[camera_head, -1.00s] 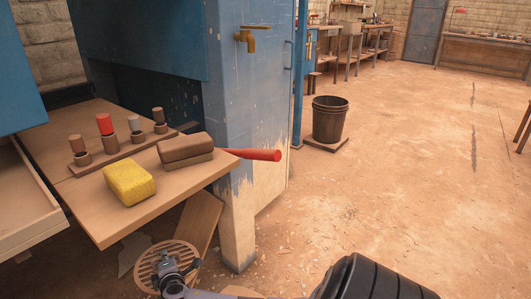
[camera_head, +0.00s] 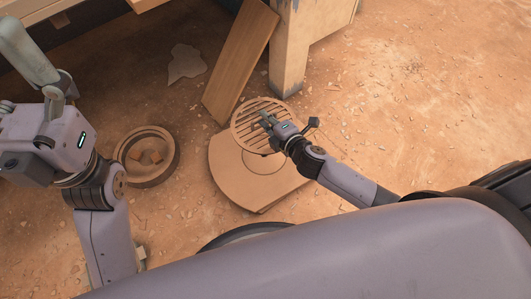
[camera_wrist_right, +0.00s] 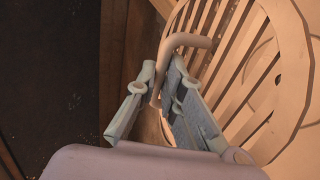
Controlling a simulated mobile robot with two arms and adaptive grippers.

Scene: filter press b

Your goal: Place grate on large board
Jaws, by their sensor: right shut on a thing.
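The grate (camera_head: 246,117), a round tan disc with parallel slots, is above the far part of the large board (camera_head: 240,187). The board is flat and tan, with a rounded near edge and a circle marked on it. The grate overlaps it; I cannot tell if they touch. My right gripper (camera_head: 268,121) is shut on the grate's bent handle. The right wrist view shows the handle between the fingers (camera_wrist_right: 165,92), with the slotted grate (camera_wrist_right: 270,85) beyond. My left gripper (camera_head: 25,55) is partly visible at the left, away from the grate; its opening is unclear.
A round container (camera_head: 165,175) with small orange pieces inside stands left of the board. A plank (camera_head: 240,62) lies behind the grate, near a pale post (camera_head: 288,50). A flat grey scrap (camera_head: 186,64) lies further left. Open dirt floor extends right.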

